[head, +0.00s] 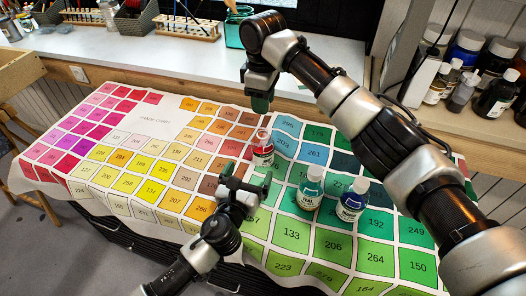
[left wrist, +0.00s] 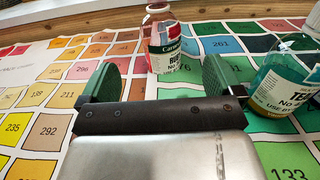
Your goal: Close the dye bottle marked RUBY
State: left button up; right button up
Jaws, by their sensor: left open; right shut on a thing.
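The RUBY dye bottle (head: 263,152), with dark red dye and a white label, stands upright on the colour chart. Its neck (left wrist: 158,8) shows at the top of the left wrist view with no white cap on it. My left gripper (head: 247,179) is open just in front of the bottle, with its green fingers apart and nothing between them; the bottle stands beyond the fingertips. My right gripper (head: 260,103) is shut above and behind the bottle, apart from it. What it holds is mostly hidden by its fingers; it appears to be the cap.
The capped TEAL bottle (head: 310,187) and a capped blue bottle (head: 352,200) stand close on the right. The printed chart (head: 154,118) covers the table and is clear on the left. A white bench (head: 130,48) with racks and a green jar (head: 236,30) is behind.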

aim_at(259, 151)
pick_arm(q)
jog(key=x, duration=1)
jog(key=c, duration=1.4)
jog(key=shift+o, duration=0.2)
pick_arm(e)
jog(key=shift+f, duration=2.45)
jog(key=shift+f, duration=0.85)
jog(key=shift+f, duration=0.55)
